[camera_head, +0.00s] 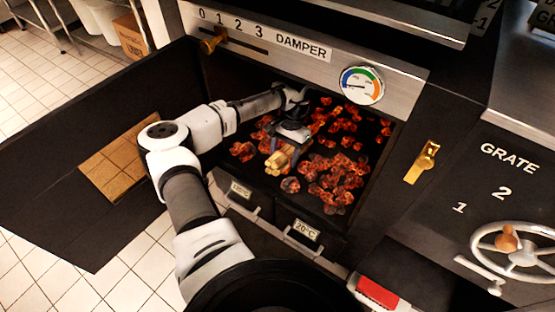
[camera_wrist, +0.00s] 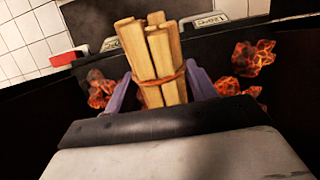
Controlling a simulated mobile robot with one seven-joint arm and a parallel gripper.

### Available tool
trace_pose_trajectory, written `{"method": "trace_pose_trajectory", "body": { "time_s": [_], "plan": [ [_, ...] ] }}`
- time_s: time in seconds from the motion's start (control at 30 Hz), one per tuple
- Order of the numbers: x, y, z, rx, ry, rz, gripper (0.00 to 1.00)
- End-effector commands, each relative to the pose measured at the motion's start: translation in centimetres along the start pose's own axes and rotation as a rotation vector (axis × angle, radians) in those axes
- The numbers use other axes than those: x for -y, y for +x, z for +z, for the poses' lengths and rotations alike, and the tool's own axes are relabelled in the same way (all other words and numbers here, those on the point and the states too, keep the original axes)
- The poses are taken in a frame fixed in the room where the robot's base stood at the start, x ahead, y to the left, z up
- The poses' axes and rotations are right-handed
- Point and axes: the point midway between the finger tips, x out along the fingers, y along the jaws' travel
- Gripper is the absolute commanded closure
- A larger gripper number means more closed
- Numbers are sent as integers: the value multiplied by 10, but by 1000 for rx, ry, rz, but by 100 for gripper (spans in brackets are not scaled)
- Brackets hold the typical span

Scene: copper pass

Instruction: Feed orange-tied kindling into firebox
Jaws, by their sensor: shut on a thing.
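The kindling (camera_head: 280,157) is a bundle of pale wood sticks. It shows large in the wrist view (camera_wrist: 154,60), with an orange-red tie around it. My gripper (camera_head: 284,148) is shut on the bundle, with a finger on each side of it in the wrist view (camera_wrist: 160,90). The firebox (camera_head: 225,80) is open, and glowing coals (camera_head: 335,170) lie over its floor. My arm reaches in from the left, and the bundle is inside the opening near its front edge. I cannot tell whether the bundle touches the coals.
The open firebox door (camera_head: 60,140) with a tan brick panel (camera_head: 118,160) stands at the left. The damper slider (camera_head: 212,42) and a round gauge (camera_head: 362,85) sit above the opening. Labelled drawers (camera_head: 303,233) are below. A brass latch (camera_head: 422,162) and a grate wheel (camera_head: 520,250) are at the right.

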Motion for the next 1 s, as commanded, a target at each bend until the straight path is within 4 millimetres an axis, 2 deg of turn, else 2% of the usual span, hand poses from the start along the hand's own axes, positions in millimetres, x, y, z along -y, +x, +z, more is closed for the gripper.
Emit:
{"method": "trace_pose_trajectory", "body": {
  "time_s": [0.6,0.83,1.0],
  "plan": [
    [-1,-6,-76,-2,0,1,75],
    [-1,-8,-101,-1,0,0,75],
    [0,-10,-112,-1,0,0,75]
  ]
}}
